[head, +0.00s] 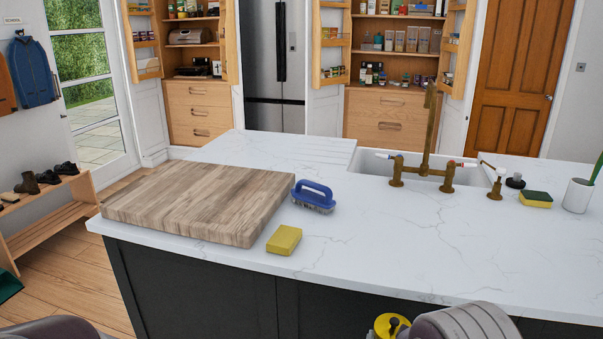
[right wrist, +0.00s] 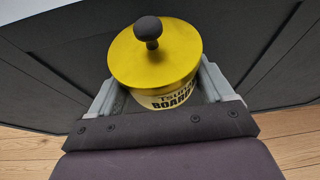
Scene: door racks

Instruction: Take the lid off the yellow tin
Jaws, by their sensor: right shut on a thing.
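The yellow tin (right wrist: 172,97) shows in the right wrist view, with a pale label bearing dark lettering. Its flat yellow lid (right wrist: 122,60) with a dark round knob (right wrist: 148,27) is on top. My right gripper (right wrist: 163,84) is shut on the tin's body, one finger on each side below the lid. In the head view the lid (head: 381,325) shows at the bottom edge, in front of the island and beside my right arm; the tin's body is hidden there. My left gripper is not in view.
The white marble island (head: 400,245) holds a thick wooden board (head: 200,195), a blue brush (head: 314,196), a yellow sponge (head: 284,240), a sink (head: 400,183) with a brass tap (head: 428,150), and another sponge (head: 536,199). The worktop's front right is clear.

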